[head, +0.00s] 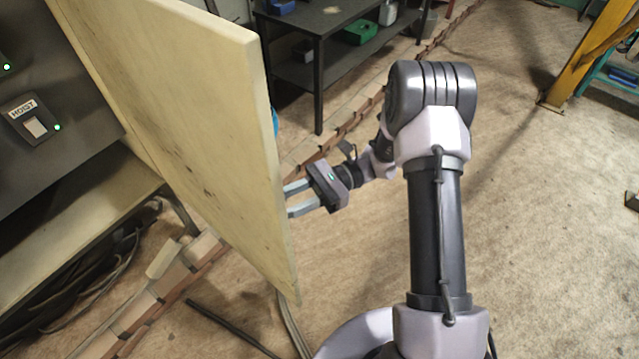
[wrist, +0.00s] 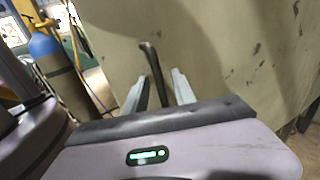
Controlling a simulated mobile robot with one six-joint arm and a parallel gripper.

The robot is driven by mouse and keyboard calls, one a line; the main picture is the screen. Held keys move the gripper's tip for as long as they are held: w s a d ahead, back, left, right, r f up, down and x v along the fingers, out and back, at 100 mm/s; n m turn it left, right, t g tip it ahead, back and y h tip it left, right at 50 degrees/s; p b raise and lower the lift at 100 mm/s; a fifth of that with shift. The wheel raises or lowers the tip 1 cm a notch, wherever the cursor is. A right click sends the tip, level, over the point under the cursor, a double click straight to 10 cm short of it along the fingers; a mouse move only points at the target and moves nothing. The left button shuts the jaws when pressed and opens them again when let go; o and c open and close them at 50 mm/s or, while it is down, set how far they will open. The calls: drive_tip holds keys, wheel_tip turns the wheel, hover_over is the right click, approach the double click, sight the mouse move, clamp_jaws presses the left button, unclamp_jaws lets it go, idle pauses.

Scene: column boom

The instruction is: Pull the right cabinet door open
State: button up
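The right cabinet door (head: 190,120) is a cream, scuffed panel standing swung out from the grey cabinet. Its face fills much of the wrist view (wrist: 225,55). A dark bar handle (wrist: 151,60) stands on that face. My gripper (head: 289,201) is at the door's free edge, on its far side, with the fingertips partly hidden by the door. In the wrist view my gripper (wrist: 159,77) has its two grey fingers apart. The handle lies between them, with gaps showing on both sides. The handle is hidden in the head view.
The cabinet front (head: 60,120) carries a switch labelled HOIST (head: 33,122). A dark workbench (head: 320,25) with a green box (head: 360,32) stands behind. A yellow post (head: 585,55) is at the upper right. Open floor (head: 550,220) lies to the right.

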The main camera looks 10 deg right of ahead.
drive_tip(key=p+v, duration=0.1)
drive_tip(key=v, duration=1.6)
drive_tip(key=shift+p, duration=0.3)
drive_tip(key=shift+f, duration=0.1)
drive_tip(key=s+a+r+n+h+b, duration=0.5)
drive_tip(key=s+r+n+h+b, duration=0.1)
drive_tip(key=s+r+h, duration=0.3)
drive_tip(key=s+f+n+t+h+b, duration=0.1)
drive_tip(key=s+n+t+h+b, duration=0.1)
drive_tip(key=s+t, duration=0.3)
drive_tip(key=s+a+f+n+t+h+b, duration=0.1)
drive_tip(key=s+t+h+b, duration=0.2)
drive_tip(key=s+t+h, duration=0.1)
drive_tip(key=s+t, duration=0.1)
drive_tip(key=t, duration=0.1)
drive_tip(key=shift+f+n+t, duration=0.3)
drive_tip(key=shift+f+n, duration=0.1)
